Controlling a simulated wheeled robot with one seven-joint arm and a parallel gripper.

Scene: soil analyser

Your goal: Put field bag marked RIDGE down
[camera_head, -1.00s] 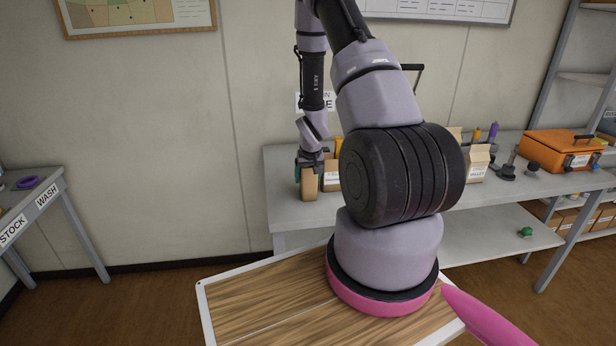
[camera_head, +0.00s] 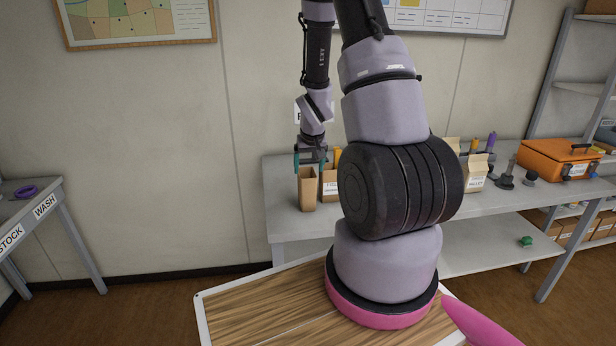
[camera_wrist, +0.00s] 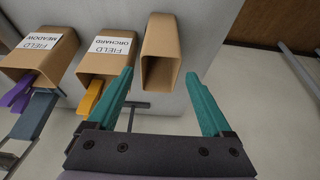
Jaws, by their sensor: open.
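A brown open-topped paper bag (camera_head: 307,192) stands upright at the left end of the grey bench. No label shows on its visible faces, so I cannot read RIDGE on it. My gripper (camera_head: 310,164) is open and empty, with its teal fingers at about the height of the bag's top. In the wrist view the same bag (camera_wrist: 162,45) lies ahead of the gap between the fingertips (camera_wrist: 160,76), with its open mouth facing the camera. Whether a finger touches it is unclear.
A bag labelled FIELD ORCHARD (camera_wrist: 108,57) stands close beside it, then a FIELD MEADOW bag (camera_wrist: 40,52). An orange case (camera_head: 558,158) sits farther right on the bench (camera_head: 490,203).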

